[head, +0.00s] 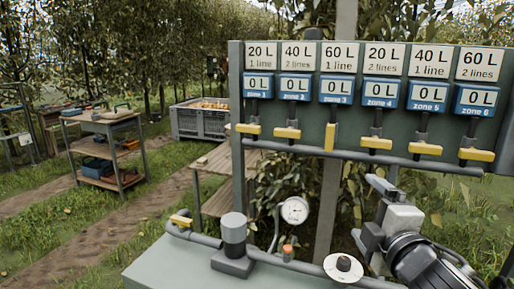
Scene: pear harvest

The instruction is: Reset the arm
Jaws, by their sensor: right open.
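My right gripper (366,212) reaches in from the lower right, in front of the irrigation board (350,95). Its jaws are open, with nothing visible between them. My left gripper is not in view. The board carries several white volume cards over blue counters reading 0 L. Below them is a row of yellow valve handles. The zone 3 handle (330,136) stands upright, while the others, such as the zone 2 handle (287,133), lie level.
A grey pump bench (165,268) in front carries pipes, a round gauge (295,210), a black knob (344,264) and another yellow handle (181,220). A wooden cart (88,146) and a grey crate (199,123) of fruit stand behind left. Grass lies between.

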